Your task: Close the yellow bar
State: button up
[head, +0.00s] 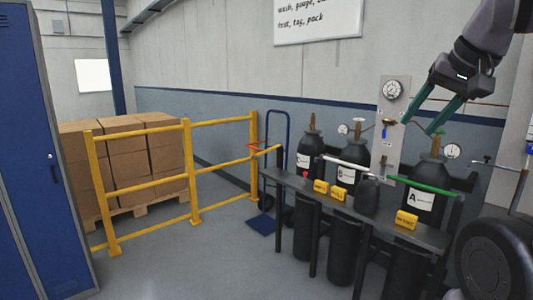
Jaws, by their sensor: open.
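My gripper (410,128), with teal fingers, is open and empty at the upper right. It is in front of the gauge panel and above cylinder A (424,190), well apart from the yellow bar.
A white bar (347,163) and a green bar (426,185) cross cylinders B and A. A blue hand truck (289,125), yellow railing (188,160) and stacked boxes (120,155) stand left. Floor before the rack is clear.

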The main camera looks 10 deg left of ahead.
aim_at(254, 158)
jog(key=i+j, duration=0.2)
jog(key=j, duration=0.15)
jog(key=i+j+z, duration=0.1)
jog(key=j, duration=0.3)
jog(key=i+j, duration=0.3)
jog(key=i+j+z, duration=0.1)
jog(key=j, duration=0.35)
jog(key=i+j, duration=0.3)
jog(key=i+j+z, duration=0.1)
jog(key=j, duration=0.35)
jog(key=i+j+z, duration=0.1)
jog(key=i+j, duration=0.75)
jog(key=j, duration=0.15)
jog(key=i, duration=0.3)
jog(key=i+l+u, duration=0.15)
jog(key=u, duration=0.2)
jog(key=i+l+u, duration=0.15)
jog(key=u, duration=0.2)
